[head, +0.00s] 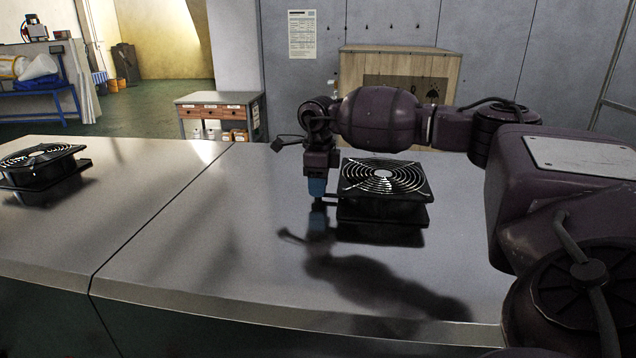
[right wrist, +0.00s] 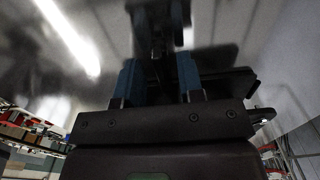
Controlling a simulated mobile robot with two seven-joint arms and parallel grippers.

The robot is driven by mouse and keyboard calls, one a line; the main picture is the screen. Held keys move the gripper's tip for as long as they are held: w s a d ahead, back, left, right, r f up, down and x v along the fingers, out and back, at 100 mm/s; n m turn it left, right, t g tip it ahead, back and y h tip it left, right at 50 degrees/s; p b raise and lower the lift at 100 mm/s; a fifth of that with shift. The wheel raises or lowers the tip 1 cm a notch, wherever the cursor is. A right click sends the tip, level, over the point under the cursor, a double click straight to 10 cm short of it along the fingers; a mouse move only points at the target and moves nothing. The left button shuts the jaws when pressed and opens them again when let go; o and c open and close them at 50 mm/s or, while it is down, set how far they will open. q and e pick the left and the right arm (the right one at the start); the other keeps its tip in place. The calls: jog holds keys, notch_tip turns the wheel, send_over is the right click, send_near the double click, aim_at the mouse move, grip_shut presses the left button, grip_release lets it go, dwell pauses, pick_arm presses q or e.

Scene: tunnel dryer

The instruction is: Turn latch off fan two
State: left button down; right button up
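A black square fan (head: 385,178) with a round wire guard lies flat on the metal table. A second similar fan (head: 42,160) is at the far left. I see no label telling which is fan two, and I cannot make out a latch. My right gripper (head: 317,188) points down just left of the nearer fan, a little above the table. In the right wrist view its blue fingers (right wrist: 158,72) are apart. I see nothing clearly held between them. A dark edge, perhaps the fan, shows right of them. My left gripper is not in view.
The grey metal table (head: 170,235) is shiny and mostly bare between the fans, with a seam (head: 150,220) across it. Behind stand a wooden box (head: 400,60) and a small drawer cabinet (head: 215,112).

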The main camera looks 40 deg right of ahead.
jog(key=shift+f, duration=0.1)
jog(key=shift+c, duration=0.4)
grip_shut()
